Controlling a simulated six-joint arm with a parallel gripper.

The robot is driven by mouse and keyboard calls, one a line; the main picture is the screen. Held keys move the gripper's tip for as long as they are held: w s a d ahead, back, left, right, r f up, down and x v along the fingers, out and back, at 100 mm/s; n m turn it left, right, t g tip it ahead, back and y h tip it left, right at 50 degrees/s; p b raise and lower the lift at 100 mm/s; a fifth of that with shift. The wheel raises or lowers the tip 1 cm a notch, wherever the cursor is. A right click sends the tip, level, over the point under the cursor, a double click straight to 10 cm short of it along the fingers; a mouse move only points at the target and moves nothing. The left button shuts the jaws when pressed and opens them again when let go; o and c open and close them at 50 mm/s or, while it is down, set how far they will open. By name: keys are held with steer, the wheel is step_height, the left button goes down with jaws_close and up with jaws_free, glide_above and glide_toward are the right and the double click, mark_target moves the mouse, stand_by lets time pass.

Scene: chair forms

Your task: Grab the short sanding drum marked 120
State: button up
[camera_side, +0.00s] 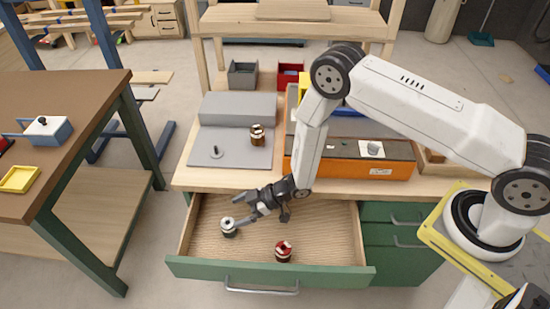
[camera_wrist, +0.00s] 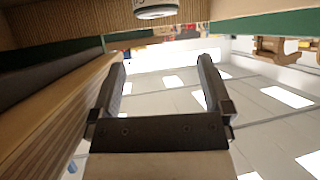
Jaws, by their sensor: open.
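A short drum with a white top and dark side (camera_side: 228,228) stands in the open drawer, near its left side. In the wrist view it is cut off at the top edge (camera_wrist: 157,10), beyond my fingertips. A red-topped drum (camera_side: 284,251) stands near the drawer front. A taller brown drum (camera_side: 257,135) stands on the grey plate on the bench. No marking on any drum is readable. My gripper (camera_side: 238,209) is open and low over the drawer, close to the white-topped drum. Nothing is between its fingers (camera_wrist: 163,62) in the wrist view.
The drawer (camera_side: 325,225) has low walls and a green front (camera_side: 270,274); its right half is bare. An orange case (camera_side: 350,165) and the grey plate (camera_side: 208,151) with a peg sit on the bench behind. A brown-topped table (camera_side: 80,100) stands at left.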

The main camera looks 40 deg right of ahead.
mark_target(225, 224)
steer(key=shift+f, duration=0.25)
steer(key=shift+f, duration=0.9)
steer(key=shift+w+a+f, duration=0.3)
steer(key=shift+a+f, duration=0.3)
steer(key=shift+f, duration=0.3)
steer(key=shift+w+a+f, duration=0.35)
steer(key=shift+w+a, duration=0.05)
steer(key=shift+a, duration=0.1)
jaws_close()
steer(key=shift+r, duration=0.2)
